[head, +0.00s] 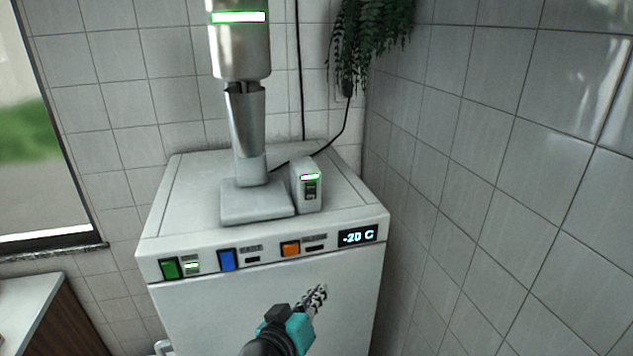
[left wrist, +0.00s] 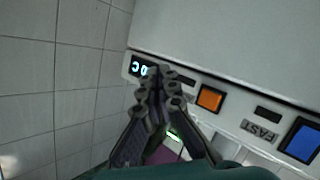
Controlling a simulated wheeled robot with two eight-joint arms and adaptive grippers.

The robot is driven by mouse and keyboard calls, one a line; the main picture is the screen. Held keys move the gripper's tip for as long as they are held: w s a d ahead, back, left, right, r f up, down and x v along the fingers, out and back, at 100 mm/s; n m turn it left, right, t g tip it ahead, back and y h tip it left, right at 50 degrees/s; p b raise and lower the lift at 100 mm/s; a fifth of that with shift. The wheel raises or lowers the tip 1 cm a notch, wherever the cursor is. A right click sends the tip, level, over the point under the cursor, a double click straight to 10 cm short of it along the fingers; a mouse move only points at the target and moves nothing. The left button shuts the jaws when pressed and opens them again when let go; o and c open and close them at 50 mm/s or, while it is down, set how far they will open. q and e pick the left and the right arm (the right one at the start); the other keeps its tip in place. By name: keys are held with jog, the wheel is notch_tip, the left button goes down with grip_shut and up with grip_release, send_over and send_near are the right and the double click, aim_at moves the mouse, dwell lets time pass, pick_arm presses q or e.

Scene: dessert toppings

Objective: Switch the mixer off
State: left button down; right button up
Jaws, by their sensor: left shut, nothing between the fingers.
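The mixer (head: 240,50) is a tall silver machine on a pale square base, on top of a white cabinet. A lit green-edged white bar shows on its upper body. My left gripper (head: 319,293) is shut and empty in front of the cabinet's front face, below the button panel. In the left wrist view its fingertips (left wrist: 155,76) overlap the display's edge; I cannot tell whether they touch anything. My right gripper is not in view.
The white cabinet (head: 170,225) has a panel with a green switch (head: 171,269), a blue switch (head: 228,260), an orange switch (head: 290,249) and a display (head: 358,236) reading -20 C. Tiled walls stand behind and right. A plant (head: 372,35) and cables hang behind.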

aim_at(313, 188)
pick_arm(q)
jog(key=w+d+r+n+t+y+p, duration=0.2)
jog(key=d+r+n+t+y+p, duration=0.15)
jog(key=r+n, duration=0.45)
jog(key=w+d+r+n+t+y+p, duration=0.15)
jog(key=r+n+t+y+p, duration=0.25)
jog(key=r+n, duration=0.4)
jog(key=s+f+n+g+y+p, duration=0.1)
jog(key=n+y, duration=0.1)
jog(key=s+a+f+n+g+y+p, duration=0.1)
jog(key=f+n+g+y, duration=0.1)
jog(key=shift+s+a+f+n+y, duration=0.15)
jog(key=shift+s+f+n+y, duration=0.05)
jog(key=shift+s+n+y, duration=0.1)
jog(key=shift+w, duration=0.1)
jog(key=x, duration=1.3)
jog(key=shift+w+a+p, duration=0.15)
jog(key=shift+w+p, duration=0.15)
jog(key=shift+w, duration=0.15)
jog(key=shift+r, duration=0.1)
